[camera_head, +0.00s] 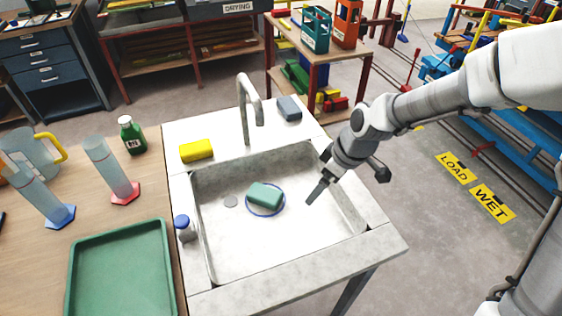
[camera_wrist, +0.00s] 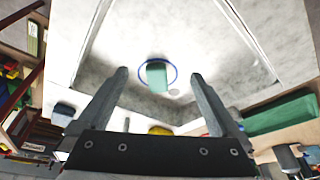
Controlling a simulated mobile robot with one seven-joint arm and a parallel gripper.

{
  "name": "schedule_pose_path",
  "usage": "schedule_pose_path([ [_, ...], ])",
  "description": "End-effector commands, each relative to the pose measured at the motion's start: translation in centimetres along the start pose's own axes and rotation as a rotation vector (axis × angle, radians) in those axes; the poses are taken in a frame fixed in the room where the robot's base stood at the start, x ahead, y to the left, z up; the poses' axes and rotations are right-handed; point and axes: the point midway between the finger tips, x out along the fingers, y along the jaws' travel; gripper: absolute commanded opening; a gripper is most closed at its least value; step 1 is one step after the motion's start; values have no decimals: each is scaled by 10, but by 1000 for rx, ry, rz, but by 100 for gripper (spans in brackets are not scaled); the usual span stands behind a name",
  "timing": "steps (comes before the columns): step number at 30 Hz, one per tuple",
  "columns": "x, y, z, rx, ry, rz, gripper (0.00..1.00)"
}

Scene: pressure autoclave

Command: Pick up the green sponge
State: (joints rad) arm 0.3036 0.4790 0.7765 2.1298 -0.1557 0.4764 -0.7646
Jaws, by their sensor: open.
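The sink (camera_head: 293,247) has raised walls and a tall faucet (camera_head: 246,112) at its back. A yellow sponge (camera_head: 197,151) and a grey-blue sponge (camera_head: 289,107) rest on its back rim. A blue-capped bottle (camera_head: 185,230) stands at the left rim. A green tray (camera_head: 122,275) lies left.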

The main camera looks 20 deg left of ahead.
Motion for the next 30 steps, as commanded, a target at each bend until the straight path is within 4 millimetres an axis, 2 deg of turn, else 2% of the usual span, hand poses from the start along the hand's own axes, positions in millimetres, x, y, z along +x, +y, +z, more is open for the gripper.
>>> schedule_pose_path([
  [1, 13, -1, -12, -37, 47, -26, 100],
  [3, 23, -2, -28, -89, 107, -45, 100],
  [9, 34, -3, -60, -175, 226, -66, 100],
  [14, 40, -3, -69, -195, 256, -69, 100],
  [17, 52, -5, -72, -197, 257, -70, 100],
  [30, 129, -13, -90, -195, 253, -71, 100],
])
